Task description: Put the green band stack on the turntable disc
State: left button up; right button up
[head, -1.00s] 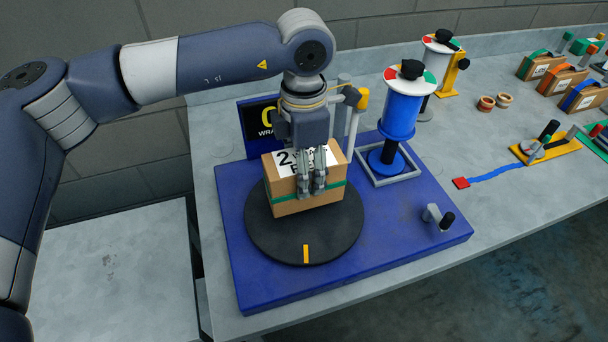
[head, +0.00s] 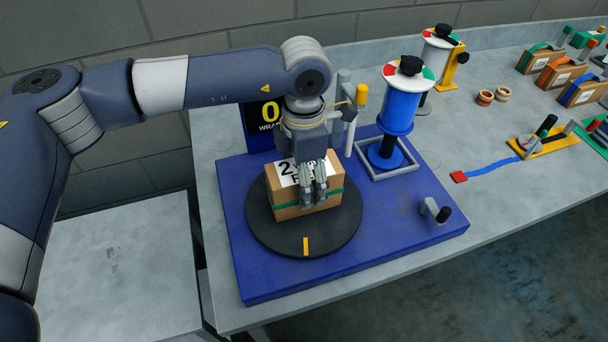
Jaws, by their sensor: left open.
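The green band stack is a brown cardboard box (head: 287,211) with a green band and a white label showing a 2. It sits on the black turntable disc (head: 275,239), a little toward the back of it. My left gripper (head: 314,201) is open, its fingers pointing down at the front and top of the box and hiding part of the label. I cannot tell whether the fingers touch the box. The disc has a yellow mark at its front edge. My right gripper is not in view.
The disc is on a blue base (head: 405,225) with a small crank (head: 436,211) at right. A blue film spool (head: 400,110) stands behind right, and a dark display (head: 264,115) behind. Other banded boxes (head: 541,59) stand far right. A bare grey table (head: 120,265) lies at left.

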pick_arm(q)
jog(key=shift+r, duration=0.25)
jog(key=shift+w+r, duration=0.1)
jog(key=shift+r, duration=0.2)
notch_tip(320, 180, up, 10)
jog(key=b, duration=0.3)
jog(key=shift+f, duration=0.1)
jog(key=shift+r, duration=0.7)
jog(key=shift+r, duration=0.1)
